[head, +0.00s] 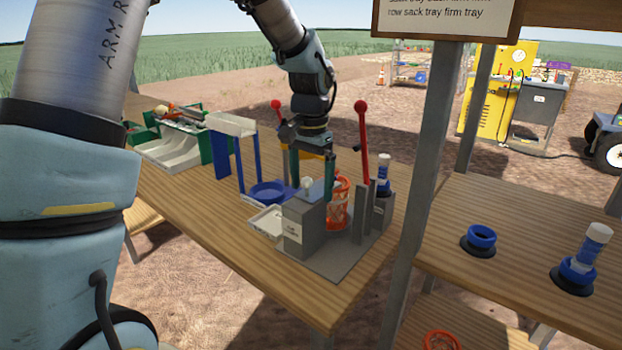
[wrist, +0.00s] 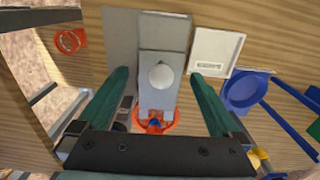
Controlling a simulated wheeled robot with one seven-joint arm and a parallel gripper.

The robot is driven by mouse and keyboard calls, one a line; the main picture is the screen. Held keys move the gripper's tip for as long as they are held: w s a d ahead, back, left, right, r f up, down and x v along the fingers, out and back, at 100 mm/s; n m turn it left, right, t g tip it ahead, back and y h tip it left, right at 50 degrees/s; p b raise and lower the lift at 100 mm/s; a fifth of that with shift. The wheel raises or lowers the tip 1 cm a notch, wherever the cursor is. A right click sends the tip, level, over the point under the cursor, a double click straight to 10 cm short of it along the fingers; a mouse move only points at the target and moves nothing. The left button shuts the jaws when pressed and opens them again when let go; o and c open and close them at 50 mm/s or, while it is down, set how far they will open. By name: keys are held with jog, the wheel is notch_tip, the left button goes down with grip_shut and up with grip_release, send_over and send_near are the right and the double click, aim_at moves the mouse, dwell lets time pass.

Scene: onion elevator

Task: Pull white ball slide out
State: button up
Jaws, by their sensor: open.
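The white ball (head: 307,186) is a small knob on top of the grey box (head: 303,232) of the machine on the wooden table. In the wrist view the white ball (wrist: 161,76) sits on a grey slide plate (wrist: 158,100). My gripper (head: 312,180) is open above the box, with its green fingers pointing down. In the wrist view my gripper (wrist: 158,80) has one finger on each side of the ball, with gaps between; nothing is held. I cannot tell exactly how high the fingertips are relative to the ball.
An orange mesh holder (head: 339,205) stands right behind the box. Red-handled levers (head: 362,140) rise close to my gripper. A white tray (head: 267,222) and a blue bowl (head: 268,192) lie to the left. A post (head: 424,190) stands at the right.

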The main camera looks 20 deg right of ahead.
aim_at(296, 206)
jog(key=shift+c, duration=0.2)
jog(key=c, duration=1.4)
jog(key=shift+o, duration=0.2)
jog(key=shift+s+a, duration=0.4)
jog(key=shift+a, duration=0.35)
jog(key=shift+s+a, duration=0.45)
jog(key=shift+a, duration=0.3)
jog(key=shift+s+a, duration=0.4)
jog(key=shift+a, duration=0.35)
jog(key=o, duration=1.4)
jog(key=shift+r, duration=0.1)
jog(key=shift+r+p, duration=2.55)
jog(key=shift+r, duration=0.45)
